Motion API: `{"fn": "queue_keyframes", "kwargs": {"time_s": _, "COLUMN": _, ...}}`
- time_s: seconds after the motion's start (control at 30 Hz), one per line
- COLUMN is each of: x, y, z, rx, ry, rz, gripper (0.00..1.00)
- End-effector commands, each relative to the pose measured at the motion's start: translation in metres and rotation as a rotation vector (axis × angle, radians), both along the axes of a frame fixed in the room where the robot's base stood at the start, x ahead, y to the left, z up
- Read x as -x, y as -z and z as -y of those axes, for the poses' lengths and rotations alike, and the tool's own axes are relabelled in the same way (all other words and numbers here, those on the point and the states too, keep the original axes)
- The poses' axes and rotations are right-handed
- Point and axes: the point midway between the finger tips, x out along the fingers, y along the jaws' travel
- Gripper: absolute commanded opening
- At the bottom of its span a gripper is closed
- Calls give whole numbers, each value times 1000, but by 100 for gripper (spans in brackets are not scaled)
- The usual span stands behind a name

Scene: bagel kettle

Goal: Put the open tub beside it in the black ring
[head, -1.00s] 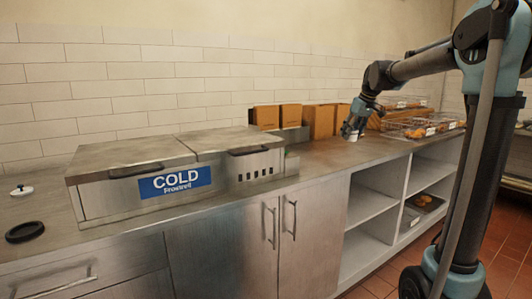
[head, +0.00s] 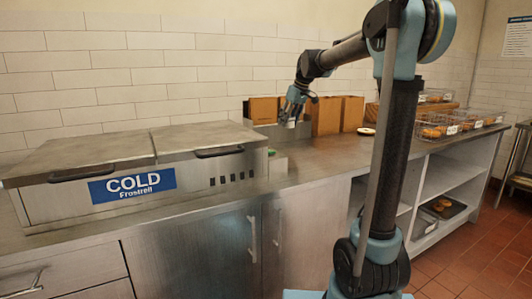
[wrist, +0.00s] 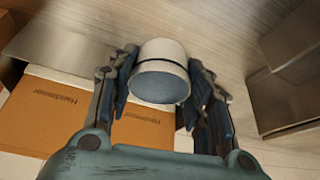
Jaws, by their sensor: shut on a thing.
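My gripper (wrist: 160,95) is shut on a white tub (wrist: 162,51). In the wrist view the tub sits between the two fingers, its round blue-grey end facing the camera. In the head view my gripper (head: 291,117) is small, held above the counter behind the cold unit's right end, in front of the brown boxes. The tub shows there only as a small pale patch under the fingers. The black ring is outside both current views; it was on the counter left of the cold unit in the earlier head frame.
A steel cold unit (head: 134,165) stands on the counter (head: 330,150) at left. Brown boxes (head: 327,117) stand behind my gripper. Wire baskets of baked goods (head: 436,126) stand farther right. Counter between is clear.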

Motion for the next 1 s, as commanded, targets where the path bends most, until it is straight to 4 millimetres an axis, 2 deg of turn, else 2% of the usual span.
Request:
{"fn": "queue_keyframes", "kwargs": {"time_s": 0.13, "x": 3, "y": 0, "z": -12, "rx": 0, "ry": -14, "rz": 0, "gripper": 35}}
{"fn": "queue_keyframes", "kwargs": {"time_s": 0.33, "x": 4, "y": 3, "z": -18, "rx": 0, "ry": -22, "rz": 0, "gripper": 35}}
{"fn": "queue_keyframes", "kwargs": {"time_s": 0.67, "x": 5, "y": 50, "z": -20, "rx": 0, "ry": -24, "rz": 0, "gripper": 35}}
{"fn": "queue_keyframes", "kwargs": {"time_s": 1.0, "x": 5, "y": 76, "z": -20, "rx": 0, "ry": -24, "rz": 0, "gripper": 35}}
